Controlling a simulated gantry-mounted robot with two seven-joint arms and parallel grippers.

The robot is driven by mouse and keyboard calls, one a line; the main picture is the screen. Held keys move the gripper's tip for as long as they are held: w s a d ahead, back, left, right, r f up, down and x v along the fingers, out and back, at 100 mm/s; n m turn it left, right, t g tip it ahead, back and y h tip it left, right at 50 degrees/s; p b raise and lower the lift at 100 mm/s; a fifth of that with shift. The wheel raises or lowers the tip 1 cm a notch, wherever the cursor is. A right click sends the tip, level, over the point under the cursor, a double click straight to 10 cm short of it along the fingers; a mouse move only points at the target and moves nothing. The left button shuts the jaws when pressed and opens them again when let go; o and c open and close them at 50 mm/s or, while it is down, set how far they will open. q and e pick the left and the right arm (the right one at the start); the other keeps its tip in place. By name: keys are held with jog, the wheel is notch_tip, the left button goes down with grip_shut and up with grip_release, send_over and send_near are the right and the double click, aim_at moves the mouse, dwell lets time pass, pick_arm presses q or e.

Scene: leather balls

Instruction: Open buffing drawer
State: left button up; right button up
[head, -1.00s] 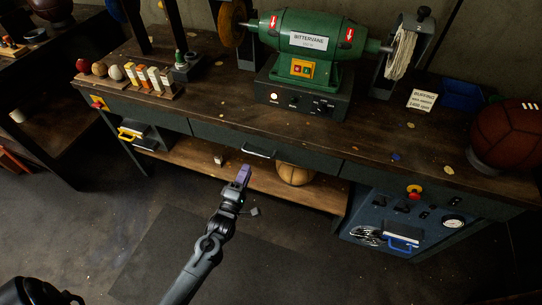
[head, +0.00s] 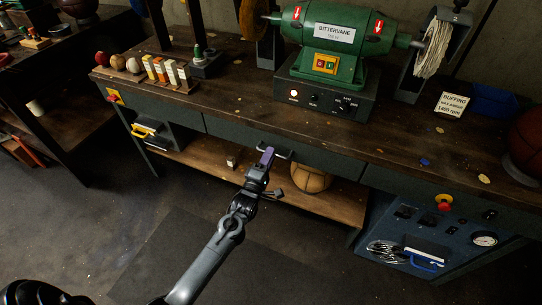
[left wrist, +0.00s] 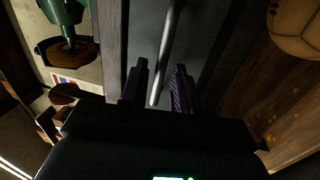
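The workbench's middle drawer (head: 232,132) has a dark grey front and looks closed, level with the fronts beside it. Its pale bar handle (head: 287,154) is partly hidden by my left gripper (head: 267,157), which is at the handle. In the left wrist view, the two dark purple fingers of my left gripper (left wrist: 158,88) are apart. The handle bar (left wrist: 167,45) runs lengthwise between them, with a gap on each side. The drawer front (left wrist: 205,45) lies behind it. My right gripper is not in view.
A green buffing machine (head: 331,41) stands on the bench top. A tan ball (head: 311,178) sits on the lower shelf (head: 205,160). A blue control panel (head: 410,232) is at the right. The floor before the drawer is clear.

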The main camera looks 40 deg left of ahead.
pick_arm(q)
jog(key=shift+x, duration=0.95)
jog(key=shift+c, duration=0.3)
grip_shut()
